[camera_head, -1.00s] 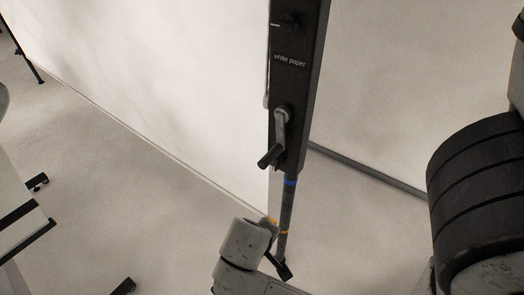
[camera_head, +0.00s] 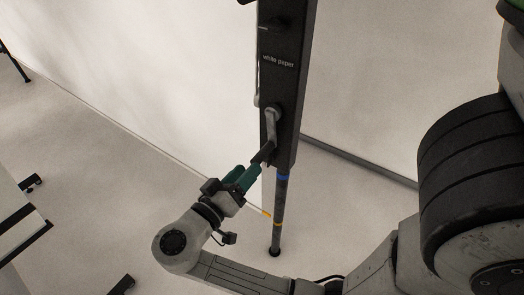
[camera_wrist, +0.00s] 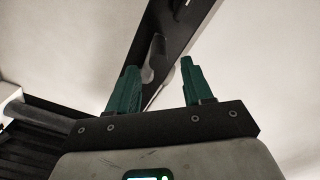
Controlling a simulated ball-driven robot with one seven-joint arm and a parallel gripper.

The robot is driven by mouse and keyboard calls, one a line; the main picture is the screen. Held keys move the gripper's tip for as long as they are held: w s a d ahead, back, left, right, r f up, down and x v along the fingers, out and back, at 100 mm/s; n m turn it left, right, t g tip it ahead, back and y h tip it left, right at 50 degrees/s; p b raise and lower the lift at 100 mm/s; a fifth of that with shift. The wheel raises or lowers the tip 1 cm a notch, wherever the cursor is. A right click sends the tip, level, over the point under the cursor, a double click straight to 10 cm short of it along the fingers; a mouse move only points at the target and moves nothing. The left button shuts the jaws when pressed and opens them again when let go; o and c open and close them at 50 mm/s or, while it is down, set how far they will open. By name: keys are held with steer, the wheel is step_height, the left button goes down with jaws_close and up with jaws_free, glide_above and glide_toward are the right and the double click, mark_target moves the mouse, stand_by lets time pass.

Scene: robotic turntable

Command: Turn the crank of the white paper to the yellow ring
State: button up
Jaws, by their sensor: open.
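The black post (camera_head: 286,85) labelled "white paper" stands upright at the edge of the white paper (camera_head: 160,80). Its grey crank (camera_head: 271,122) hangs downward and ends in a black handle (camera_head: 263,153); the crank also shows in the wrist view (camera_wrist: 158,46). The yellow ring (camera_head: 277,225) is low on the thin pole below the post. My gripper (camera_head: 248,168) is open, with its green fingers just below and left of the handle. In the wrist view, the handle shows between the two fingers (camera_wrist: 158,68); I cannot tell whether they touch it.
A blue ring (camera_head: 282,177) circles the pole above the yellow ring. A small yellow mark (camera_head: 266,213) is at the paper's lower edge. Another pale sheet (camera_head: 390,80) with a dark bottom bar (camera_head: 355,160) is behind right. Black stand feet (camera_head: 30,183) are at the left. Open floor lies between.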

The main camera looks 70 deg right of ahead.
mark_target(262, 154)
steer(key=p+x, duration=0.1)
steer(key=x, duration=0.6)
steer(key=shift+s+d, duration=0.15)
steer(key=shift+d, duration=0.25)
steer(key=shift+f, duration=0.1)
jaws_close()
